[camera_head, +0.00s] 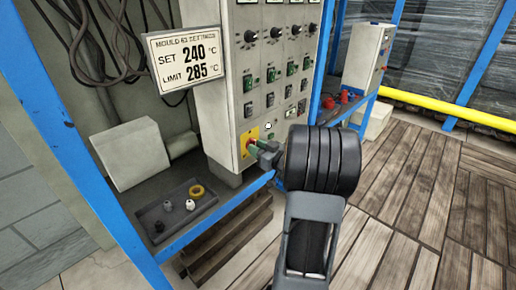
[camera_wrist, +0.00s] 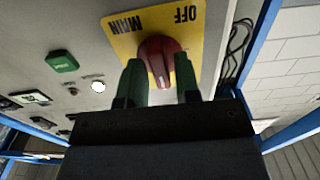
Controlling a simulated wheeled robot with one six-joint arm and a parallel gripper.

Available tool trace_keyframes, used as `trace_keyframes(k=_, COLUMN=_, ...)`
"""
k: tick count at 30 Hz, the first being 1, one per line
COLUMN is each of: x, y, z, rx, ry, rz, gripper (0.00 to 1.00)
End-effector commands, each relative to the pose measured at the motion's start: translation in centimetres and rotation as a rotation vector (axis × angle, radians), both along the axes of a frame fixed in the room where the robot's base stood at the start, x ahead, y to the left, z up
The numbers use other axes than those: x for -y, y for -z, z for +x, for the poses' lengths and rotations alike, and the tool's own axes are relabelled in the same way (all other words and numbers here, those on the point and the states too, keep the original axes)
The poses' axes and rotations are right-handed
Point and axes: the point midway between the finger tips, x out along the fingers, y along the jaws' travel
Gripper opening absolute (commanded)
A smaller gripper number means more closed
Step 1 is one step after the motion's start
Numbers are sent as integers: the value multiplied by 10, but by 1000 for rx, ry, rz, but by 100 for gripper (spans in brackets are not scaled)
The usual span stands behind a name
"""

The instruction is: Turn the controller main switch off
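The controller main switch has a red knob (camera_wrist: 158,60) on a yellow plate (camera_wrist: 120,45) lettered MAIN and OFF, upside down in the wrist view. A pale mark on the knob points toward my gripper's palm. The plate (camera_head: 243,138) also shows low on the controller's front in the head view, with the knob mostly hidden. My gripper (camera_wrist: 161,82) has its two green fingers apart, one on each side of the knob. I cannot tell whether either touches it. My gripper (camera_head: 265,153) reaches the switch from the right in the head view.
The grey controller cabinet (camera_head: 225,100) carries rows of dials and rocker switches above the switch. A sign (camera_head: 187,60) reads SET 240, LIMIT 285. A dark tray (camera_head: 153,218) with small parts sits at lower left. Blue posts (camera_head: 75,150) frame the rack. Wooden floor (camera_head: 420,190) lies open at right.

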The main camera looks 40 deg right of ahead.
Motion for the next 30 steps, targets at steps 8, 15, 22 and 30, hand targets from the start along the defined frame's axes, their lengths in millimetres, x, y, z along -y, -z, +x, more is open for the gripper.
trace_keyframes(k=8, x=0, y=0, z=0, rx=0, ry=0, rz=0, gripper=3)
trace_keyframes(k=15, x=2, y=0, z=0, rx=2, ry=2, rz=-5, gripper=0)
trace_keyframes(k=22, x=1, y=2, z=0, rx=15, ry=3, rz=-77, gripper=0)
trace_keyframes(k=30, x=1, y=3, z=0, rx=54, ry=2, rz=-291, gripper=0)
